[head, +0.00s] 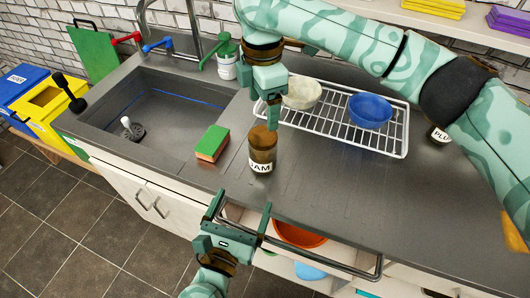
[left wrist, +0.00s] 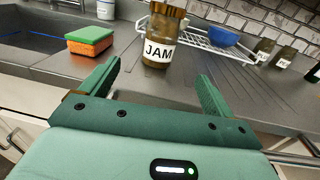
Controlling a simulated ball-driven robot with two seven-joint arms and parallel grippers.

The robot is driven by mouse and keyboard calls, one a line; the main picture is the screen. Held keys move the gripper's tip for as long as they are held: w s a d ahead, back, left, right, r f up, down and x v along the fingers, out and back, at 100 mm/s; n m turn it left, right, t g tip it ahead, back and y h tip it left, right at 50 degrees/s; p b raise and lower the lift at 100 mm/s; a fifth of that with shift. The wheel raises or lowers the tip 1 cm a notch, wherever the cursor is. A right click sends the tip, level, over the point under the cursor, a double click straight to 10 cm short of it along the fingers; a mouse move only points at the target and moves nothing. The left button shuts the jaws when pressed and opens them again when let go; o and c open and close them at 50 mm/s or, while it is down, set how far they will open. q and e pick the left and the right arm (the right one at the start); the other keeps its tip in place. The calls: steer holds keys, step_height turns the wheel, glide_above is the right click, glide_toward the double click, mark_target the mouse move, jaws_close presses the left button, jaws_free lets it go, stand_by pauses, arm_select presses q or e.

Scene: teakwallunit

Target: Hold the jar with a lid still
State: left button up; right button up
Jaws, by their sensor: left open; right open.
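The jar with a lid (head: 262,158) is brown with a white JAM label and stands upright on the grey counter. In the left wrist view the jar (left wrist: 159,38) stands ahead, beyond my left fingertips. My left gripper (head: 239,205) is open and empty, low at the counter's front edge, apart from the jar; it also shows in the left wrist view (left wrist: 158,85). My right gripper (head: 266,115) is open, pointing down just above and behind the jar's lid. In the head view I cannot tell whether its fingers touch the lid.
A green and orange sponge (head: 212,143) lies left of the jar, by the sink (head: 150,105). A wire rack (head: 340,130) with a blue bowl (head: 370,111) and a pale bowl (head: 302,93) stands behind right. A rail (head: 330,264) runs along the front. Counter right of the jar is clear.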

mark_target(263, 153)
arm_select(q)
steer(key=x, duration=1.5)
steer(key=shift+r, duration=0.1)
arm_select(e)
steer(key=shift+s+r, duration=0.15)
steer(key=shift+s, duration=0.05)
